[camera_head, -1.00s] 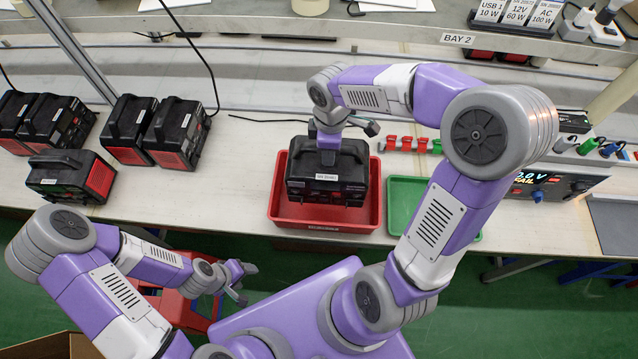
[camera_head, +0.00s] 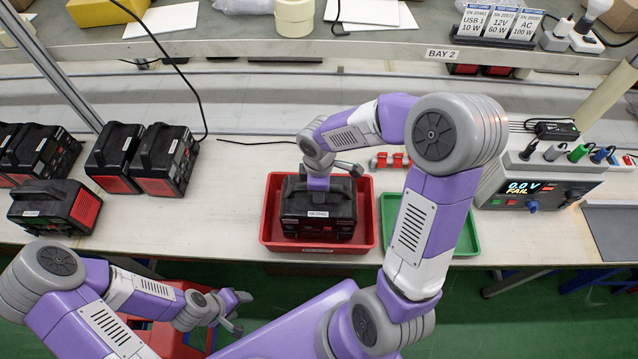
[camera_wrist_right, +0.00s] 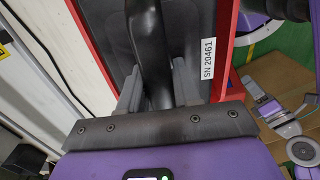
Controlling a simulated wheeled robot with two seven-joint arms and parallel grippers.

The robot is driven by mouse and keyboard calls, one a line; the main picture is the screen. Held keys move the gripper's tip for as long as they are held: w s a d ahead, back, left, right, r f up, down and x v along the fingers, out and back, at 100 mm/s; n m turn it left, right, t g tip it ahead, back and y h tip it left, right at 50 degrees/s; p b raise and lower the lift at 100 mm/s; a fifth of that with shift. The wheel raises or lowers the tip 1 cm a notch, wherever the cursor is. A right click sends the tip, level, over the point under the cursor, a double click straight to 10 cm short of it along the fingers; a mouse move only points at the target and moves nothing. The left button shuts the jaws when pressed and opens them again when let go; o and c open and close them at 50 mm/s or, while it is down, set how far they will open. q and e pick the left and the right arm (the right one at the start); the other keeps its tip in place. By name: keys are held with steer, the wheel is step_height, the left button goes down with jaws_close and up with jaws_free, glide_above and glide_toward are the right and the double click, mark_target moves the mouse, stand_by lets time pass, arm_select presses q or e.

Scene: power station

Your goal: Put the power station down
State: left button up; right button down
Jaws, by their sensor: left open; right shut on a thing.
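The power station (camera_head: 318,222) is a dark box with a handle on top and a white serial label. It is upright inside the red tray (camera_head: 268,242); I cannot tell whether its underside touches the tray floor. My right gripper (camera_head: 317,180) is above it, shut on its handle. In the right wrist view the fingers sit on both sides of the dark handle (camera_wrist_right: 148,50), and the label reads SN 20461. My left gripper (camera_head: 238,308) is open and empty in front of the table, over the floor.
A green tray (camera_head: 466,238) stands just right of the red one. A test unit (camera_head: 535,190) showing 0.0 V FAIL is farther right. Several other power stations (camera_head: 166,160) stand at the left. A shelf (camera_head: 390,45) runs along the back.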

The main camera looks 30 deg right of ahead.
steer(key=shift+w+f, duration=0.1)
steer(key=shift+f, duration=0.2)
steer(key=c, duration=0.8)
jaws_free()
steer(key=shift+f, duration=0.1)
steer(key=shift+r, duration=0.2)
step_height(320, 180, up, 12)
steer(key=p, duration=0.2)
steer(key=shift+f+p, duration=0.1)
steer(key=shift+p, duration=0.25)
